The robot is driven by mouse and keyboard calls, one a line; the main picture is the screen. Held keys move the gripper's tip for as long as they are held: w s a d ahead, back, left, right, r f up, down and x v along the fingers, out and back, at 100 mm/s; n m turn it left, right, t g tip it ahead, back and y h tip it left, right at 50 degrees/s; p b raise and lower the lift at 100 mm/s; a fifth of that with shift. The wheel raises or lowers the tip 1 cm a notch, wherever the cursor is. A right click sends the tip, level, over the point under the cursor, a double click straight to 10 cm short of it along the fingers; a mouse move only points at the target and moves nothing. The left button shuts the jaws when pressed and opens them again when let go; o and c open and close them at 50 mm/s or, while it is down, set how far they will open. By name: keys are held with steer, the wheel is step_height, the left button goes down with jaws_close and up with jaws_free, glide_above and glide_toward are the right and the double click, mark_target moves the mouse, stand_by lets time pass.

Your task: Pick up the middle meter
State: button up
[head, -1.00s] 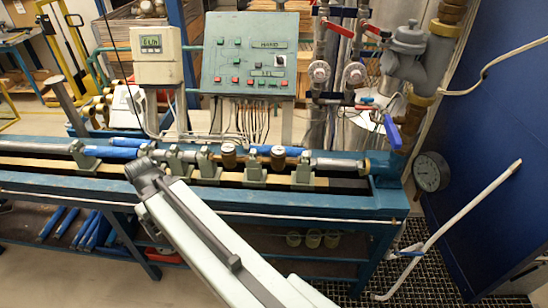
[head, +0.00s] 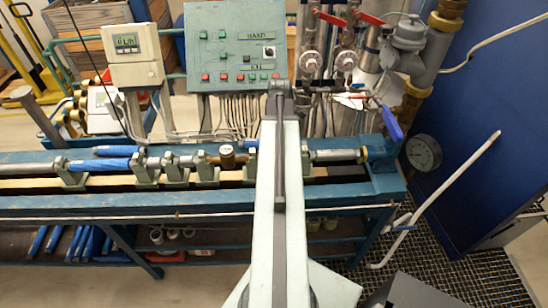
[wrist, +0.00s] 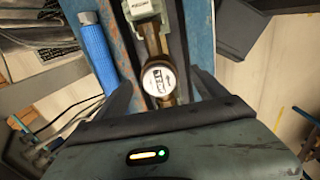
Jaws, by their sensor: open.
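A brass meter (wrist: 160,78) with a round white dial sits in the pipe line in the wrist view. My gripper (wrist: 157,88) is open, with one dark finger on each side of this meter; I cannot tell whether they touch it. In the head view one brass meter (head: 227,156) shows in the line on the bench, just left of my arm. My arm hides the stretch of line to its right, and my gripper is hidden there too. I cannot tell from the frames which meter in the row the wrist view shows.
Grey-green clamps (head: 206,168) hold the line on the blue bench (head: 120,207). A control panel (head: 235,45) and a display box (head: 138,55) stand behind. A blue valve lever (head: 392,124) is at the right.

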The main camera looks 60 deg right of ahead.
steer(key=shift+w+f+b, duration=0.25)
steer(key=shift+f+b, duration=0.35)
steer(key=shift+f, duration=0.45)
step_height(320, 180, down, 5)
steer(key=b, duration=0.5)
steer(key=shift+f, duration=0.2)
steer(key=shift+r, duration=0.2)
jaws_close()
